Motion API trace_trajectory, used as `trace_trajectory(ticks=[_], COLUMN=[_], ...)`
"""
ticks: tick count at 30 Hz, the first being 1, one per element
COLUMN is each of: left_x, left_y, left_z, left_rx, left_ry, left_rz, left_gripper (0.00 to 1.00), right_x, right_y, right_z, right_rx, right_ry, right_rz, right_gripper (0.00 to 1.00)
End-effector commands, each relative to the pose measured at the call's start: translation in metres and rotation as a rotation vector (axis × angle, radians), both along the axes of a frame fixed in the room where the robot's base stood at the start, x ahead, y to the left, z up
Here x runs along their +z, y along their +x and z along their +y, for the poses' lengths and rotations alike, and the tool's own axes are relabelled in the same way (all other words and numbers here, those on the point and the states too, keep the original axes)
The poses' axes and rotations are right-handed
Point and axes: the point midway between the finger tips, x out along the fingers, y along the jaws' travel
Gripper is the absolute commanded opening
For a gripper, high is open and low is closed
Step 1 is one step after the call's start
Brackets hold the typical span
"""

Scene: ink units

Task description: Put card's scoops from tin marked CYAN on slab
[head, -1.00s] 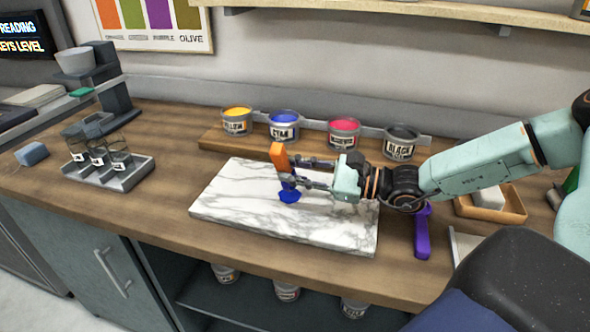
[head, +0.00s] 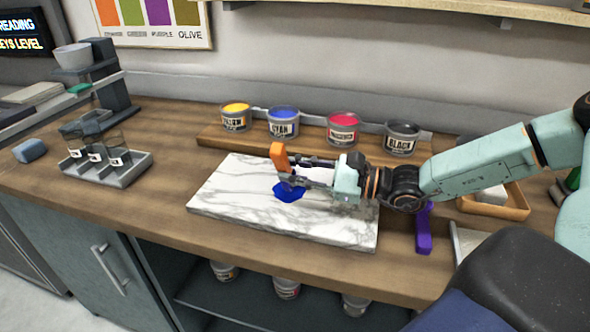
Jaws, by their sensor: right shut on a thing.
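My right gripper (head: 312,172) is shut on an orange-handled tool (head: 279,157) and holds it over the marble slab (head: 235,205). The tool's lower end is close to a blob of blue ink (head: 288,193) on the slab; I cannot tell whether they touch. The open tin marked CYAN (head: 283,125), with blue ink inside, stands behind the slab. My left gripper is out of view.
Beside the CYAN tin stand a yellow tin (head: 235,117), a red one (head: 343,128) and a BLACK one (head: 403,138). A rack of jars (head: 108,167) is at left.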

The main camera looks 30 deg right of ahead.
Motion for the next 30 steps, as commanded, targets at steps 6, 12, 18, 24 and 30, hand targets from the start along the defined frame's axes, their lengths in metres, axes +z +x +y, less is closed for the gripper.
trace_trajectory(ticks=[6, 12, 18, 24, 30], left_x=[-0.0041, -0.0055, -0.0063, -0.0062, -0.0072], left_y=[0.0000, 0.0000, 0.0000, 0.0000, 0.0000], left_z=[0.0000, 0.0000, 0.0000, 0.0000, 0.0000], left_rx=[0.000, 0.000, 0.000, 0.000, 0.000], left_ry=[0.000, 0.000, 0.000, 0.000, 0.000], left_rz=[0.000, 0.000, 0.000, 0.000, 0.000], left_gripper=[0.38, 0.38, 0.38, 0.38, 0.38], right_x=[-0.0037, -0.0049, -0.0053, -0.0053, -0.0053], right_y=[0.0000, 0.0000, 0.0000, -0.0001, -0.0001], right_z=[0.0001, 0.0001, -0.0002, 0.0000, 0.0000], right_rx=[0.000, 0.000, -0.001, 0.000, 0.000], right_ry=[0.001, 0.001, 0.001, 0.000, 0.000], right_rz=[-0.001, -0.001, 0.000, 0.001, 0.000], right_gripper=[0.00, 0.00, 0.00, 0.00, 0.00])
